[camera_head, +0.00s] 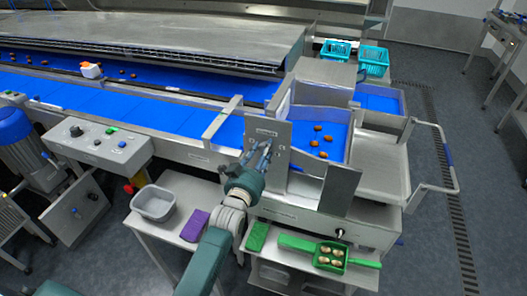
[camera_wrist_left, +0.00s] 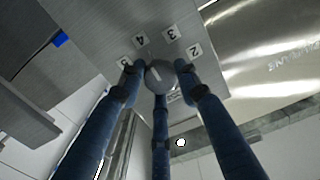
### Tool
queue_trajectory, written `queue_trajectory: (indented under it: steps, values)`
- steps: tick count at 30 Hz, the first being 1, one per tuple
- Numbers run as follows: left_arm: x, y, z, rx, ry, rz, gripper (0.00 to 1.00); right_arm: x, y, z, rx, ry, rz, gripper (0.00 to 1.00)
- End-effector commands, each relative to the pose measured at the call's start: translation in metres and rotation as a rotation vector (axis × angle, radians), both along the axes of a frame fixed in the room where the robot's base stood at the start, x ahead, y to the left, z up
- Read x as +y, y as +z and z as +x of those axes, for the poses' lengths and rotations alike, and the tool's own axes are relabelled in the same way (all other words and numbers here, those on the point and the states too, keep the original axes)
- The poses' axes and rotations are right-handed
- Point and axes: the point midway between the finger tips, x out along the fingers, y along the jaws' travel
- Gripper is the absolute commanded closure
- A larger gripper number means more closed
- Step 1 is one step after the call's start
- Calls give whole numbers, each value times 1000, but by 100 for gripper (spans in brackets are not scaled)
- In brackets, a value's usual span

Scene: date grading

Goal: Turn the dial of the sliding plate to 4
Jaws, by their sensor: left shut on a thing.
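The sliding plate (camera_head: 270,128) is a grey metal plate standing upright across the blue belt. Its dial (camera_wrist_left: 158,76) is a round grey knob in the left wrist view, with white number labels 5, 4 (camera_wrist_left: 141,41), 3 (camera_wrist_left: 171,33) and 2 (camera_wrist_left: 194,51) around it. A light line on the knob seems to tilt up and slightly left, roughly toward the 4; its exact reading is unclear. My left gripper (camera_head: 260,156) is at the plate, its three blue fingers closed around the dial. In the head view the fingers hide the dial. My right gripper is not in view.
Several brown dates (camera_head: 318,140) lie on the blue belt right of the plate. A grey bin (camera_head: 153,203) and a purple block (camera_head: 194,226) stand at front left. A green scoop (camera_head: 345,259) with pale pieces lies at front right. A control box (camera_head: 98,142) is on the left.

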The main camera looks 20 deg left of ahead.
Motion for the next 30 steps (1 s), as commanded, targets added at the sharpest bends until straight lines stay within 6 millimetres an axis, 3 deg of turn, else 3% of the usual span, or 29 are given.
queue_trajectory:
  steps: [1,6,7,9,20,23,30]
  values:
    - [1,10,2,-21,2,0,93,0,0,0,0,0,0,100]
    - [2,11,2,-22,2,1,93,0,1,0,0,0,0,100]
    - [2,11,2,-22,3,1,63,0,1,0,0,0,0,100]
    - [2,11,2,-22,3,1,50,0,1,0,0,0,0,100]
    - [1,4,-4,-8,2,2,50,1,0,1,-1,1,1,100]
    - [2,3,-18,-7,2,2,50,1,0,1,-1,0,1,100]
    - [4,3,-69,-8,2,2,50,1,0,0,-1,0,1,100]
